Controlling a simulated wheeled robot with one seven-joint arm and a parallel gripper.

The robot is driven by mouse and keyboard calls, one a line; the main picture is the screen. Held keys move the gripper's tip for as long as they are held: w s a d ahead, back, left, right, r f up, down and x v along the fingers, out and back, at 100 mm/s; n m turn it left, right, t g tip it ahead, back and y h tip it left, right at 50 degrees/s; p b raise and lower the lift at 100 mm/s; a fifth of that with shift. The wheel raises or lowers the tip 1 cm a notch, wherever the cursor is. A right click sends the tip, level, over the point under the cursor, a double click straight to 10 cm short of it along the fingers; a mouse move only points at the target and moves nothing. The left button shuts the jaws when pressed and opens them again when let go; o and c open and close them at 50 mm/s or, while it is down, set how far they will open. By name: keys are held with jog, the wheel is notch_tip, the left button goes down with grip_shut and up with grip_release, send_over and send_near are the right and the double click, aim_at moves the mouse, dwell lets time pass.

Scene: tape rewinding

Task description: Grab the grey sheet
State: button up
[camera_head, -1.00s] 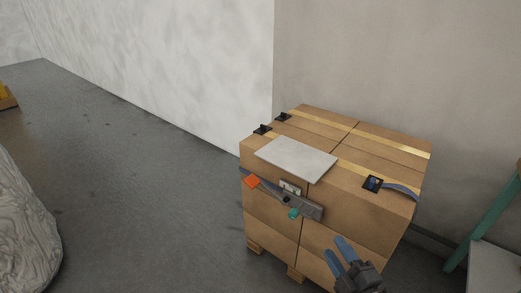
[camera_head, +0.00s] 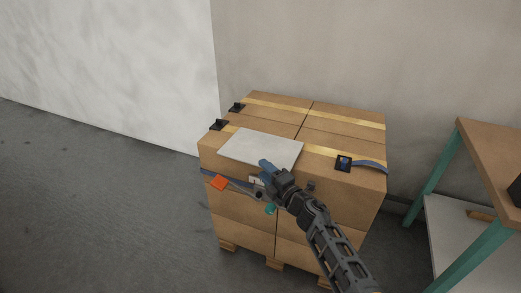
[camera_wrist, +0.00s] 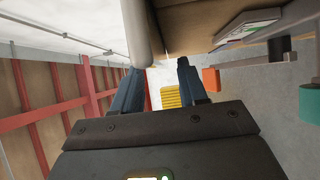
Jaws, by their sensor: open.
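The grey sheet (camera_head: 255,146) lies flat on top of a stack of cardboard boxes (camera_head: 350,205), near the front edge. My gripper (camera_head: 265,165) is at the sheet's front edge, its blue fingers pointing toward it and hiding a small part of it. In the wrist view my gripper (camera_wrist: 160,82) is open, with a gap between the blue fingers. A pale grey edge (camera_wrist: 137,35), probably the sheet's, reaches down close to the left finger. I cannot tell whether it lies between the fingers or touches them.
A blue strap (camera_head: 371,165) lies at the right. An orange piece (camera_head: 219,183) and a teal piece (camera_head: 270,209) are at the box front. A workbench (camera_head: 490,150) stands right; floor at left is clear.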

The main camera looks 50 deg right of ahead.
jog(key=shift+x, duration=1.25)
jog(key=shift+c, duration=0.3)
grip_shut()
